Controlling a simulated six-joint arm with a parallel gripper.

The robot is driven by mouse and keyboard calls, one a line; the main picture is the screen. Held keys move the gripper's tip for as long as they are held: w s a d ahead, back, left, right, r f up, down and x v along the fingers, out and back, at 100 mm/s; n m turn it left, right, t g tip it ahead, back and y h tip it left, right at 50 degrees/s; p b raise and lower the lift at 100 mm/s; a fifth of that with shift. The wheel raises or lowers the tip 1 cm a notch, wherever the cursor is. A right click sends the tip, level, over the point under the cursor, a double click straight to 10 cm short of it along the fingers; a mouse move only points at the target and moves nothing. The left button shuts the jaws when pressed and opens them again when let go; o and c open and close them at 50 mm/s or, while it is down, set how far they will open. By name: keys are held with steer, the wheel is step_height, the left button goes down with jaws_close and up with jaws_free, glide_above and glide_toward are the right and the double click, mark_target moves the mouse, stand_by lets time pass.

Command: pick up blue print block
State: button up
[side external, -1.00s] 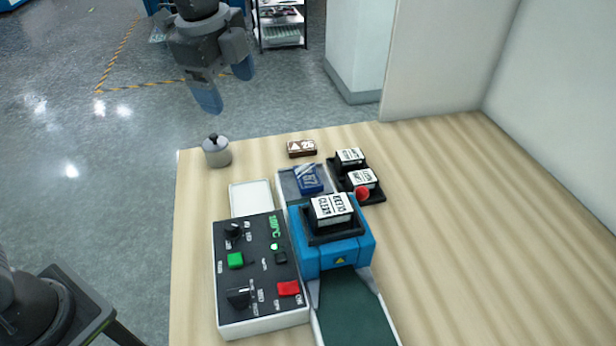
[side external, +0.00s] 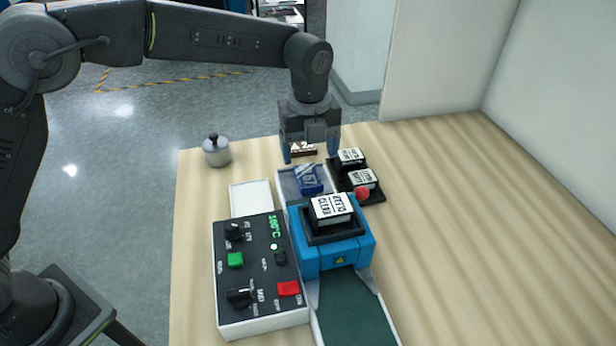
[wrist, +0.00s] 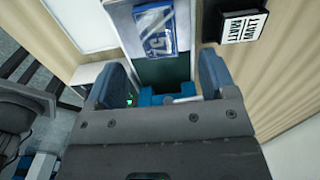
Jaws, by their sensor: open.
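The blue print block (side external: 311,180) lies on the light infeed end of the laminating machine, with white marks and a clear-looking sheet at its top. In the wrist view the blue block (wrist: 160,42) shows beyond my fingers, near the top middle.
A blue press housing (side external: 345,258) with a white-topped block stands in front of the blue block. A control box (side external: 262,305), a blank white plate (side external: 250,198) and a lidded pot (side external: 216,152) are to the left. Black trays with white blocks (side external: 362,178) are close on the right.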

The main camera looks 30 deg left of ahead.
mark_target(309, 177)
steer(key=shift+s+f, duration=0.2)
steer(key=shift+f, duration=2.8)
steer(key=shift+c, duration=0.2)
steer(key=c, duration=1)
steer(key=shift+o, duration=0.2)
steer(key=shift+r, duration=0.1)
